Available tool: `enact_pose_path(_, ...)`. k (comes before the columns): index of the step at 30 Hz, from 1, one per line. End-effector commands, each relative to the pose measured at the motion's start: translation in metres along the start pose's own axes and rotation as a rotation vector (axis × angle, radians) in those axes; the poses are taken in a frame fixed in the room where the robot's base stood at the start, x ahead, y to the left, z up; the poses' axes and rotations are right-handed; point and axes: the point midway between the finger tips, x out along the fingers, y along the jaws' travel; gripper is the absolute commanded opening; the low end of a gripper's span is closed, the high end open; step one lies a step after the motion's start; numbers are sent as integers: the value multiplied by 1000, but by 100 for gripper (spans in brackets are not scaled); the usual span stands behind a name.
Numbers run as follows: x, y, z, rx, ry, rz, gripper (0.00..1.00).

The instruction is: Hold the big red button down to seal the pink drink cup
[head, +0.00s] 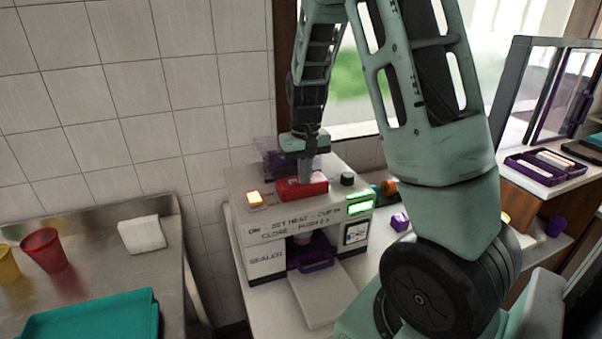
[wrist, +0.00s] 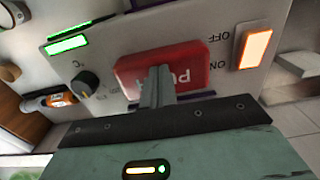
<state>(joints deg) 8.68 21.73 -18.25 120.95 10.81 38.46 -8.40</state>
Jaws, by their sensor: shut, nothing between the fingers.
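The big red button (head: 301,188) is on top of the white sealing machine (head: 272,247), and it also shows in the wrist view (wrist: 187,66). My gripper (head: 305,181) is shut and empty, pointing down at the button. In the wrist view its fingertips (wrist: 159,71) overlap the middle of the button and appear to touch it. How far the button is pressed I cannot tell.
An orange lit switch (head: 254,198), a dark knob (head: 347,179) and green displays (head: 360,208) sit near the button. A steel counter at left holds a red cup (head: 44,250), a yellow cup (head: 8,264), a teal tray (head: 92,319) and a white block (head: 142,234).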

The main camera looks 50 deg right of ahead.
Motion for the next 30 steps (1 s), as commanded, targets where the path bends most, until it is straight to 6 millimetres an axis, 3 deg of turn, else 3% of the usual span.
enact_pose_path(1, 8, 0, 5, -1, -17, 2, 0)
enact_pose_path(18, 7, -1, 6, -1, -17, 2, 0)
enact_pose_path(30, -2, -1, 28, -1, -20, 1, 0)
